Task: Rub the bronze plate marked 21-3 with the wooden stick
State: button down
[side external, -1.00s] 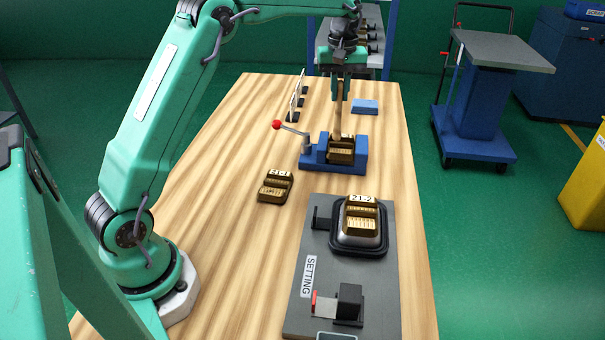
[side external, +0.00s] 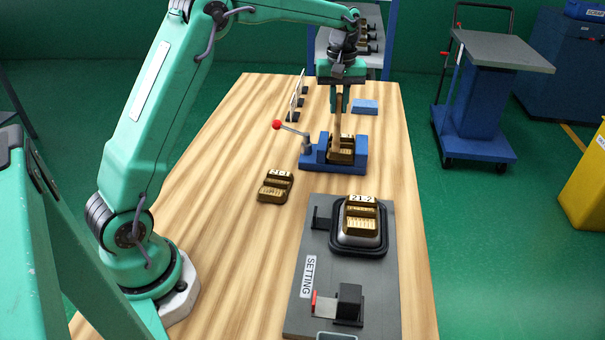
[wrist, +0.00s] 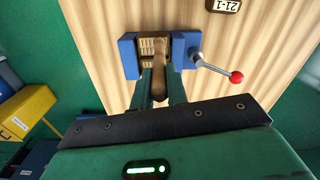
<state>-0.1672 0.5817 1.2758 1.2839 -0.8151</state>
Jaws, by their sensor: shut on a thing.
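A bronze plate (side external: 346,151) is clamped in a blue vise (side external: 318,158) in the middle of the table. No number can be read on it. It also shows between the vise jaws in the wrist view (wrist: 147,48). My gripper (side external: 340,106) is above the vise, shut on the wooden stick (side external: 338,120), which points down at the plate. In the wrist view the stick (wrist: 159,82) lies between my fingers and covers part of the plate. Its lower end appears to be at the plate's face; I cannot tell whether they touch.
The vise lever has a red knob (side external: 277,125) at the left. Plate 21-1 (side external: 275,187) lies on the wood in front. Plate 21-2 (side external: 361,222) sits on a black-rimmed pad on the grey SETTING board (side external: 306,310). A blue block (side external: 365,107) and a small rack (side external: 297,95) stand behind.

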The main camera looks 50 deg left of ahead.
jog(key=shift+w+a+r, duration=0.1)
jog(key=shift+w+a, duration=0.7)
notch_tip(320, 180, up, 8)
jog(key=shift+d, duration=0.15)
dwell(0.4)
